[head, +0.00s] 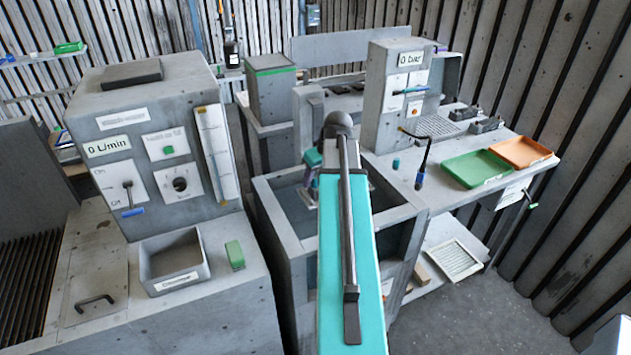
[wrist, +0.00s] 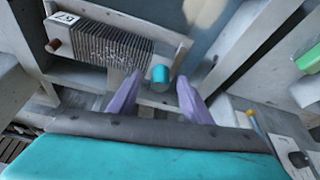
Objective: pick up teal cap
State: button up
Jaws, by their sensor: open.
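A teal cap (wrist: 160,75), a short cylinder, shows in the wrist view beside a grey finned block (wrist: 110,45). It lies ahead of my gripper (wrist: 159,84), between the two purple fingertips in the picture. The fingers are apart with nothing held; I cannot tell how far off the cap is. In the head view my gripper (head: 309,182) is small, over the open grey tank, partly hidden by my teal arm. A small teal piece (head: 395,165) stands on the right bench there; I cannot tell whether it is the same cap.
The open tank (head: 285,225) has raised walls around my gripper. The right bench holds a dark hose nozzle (head: 423,165), a green tray (head: 475,168) and an orange tray (head: 521,152). A grey bin (head: 175,262) and green block (head: 235,255) sit at left.

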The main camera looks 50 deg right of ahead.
aim_at(316, 178)
jog(key=c, duration=1.1)
jog(key=shift+r, duration=0.2)
jog(key=shift+c, duration=0.2)
jog(key=shift+r+b, duration=0.8)
jog(key=shift+r, duration=0.7)
jog(key=s+a+r+b, duration=0.1)
jog(key=s+b, duration=0.3)
jog(key=s, duration=1.2)
jog(key=shift+a+r, duration=0.3)
jog(key=shift+w, duration=0.1)
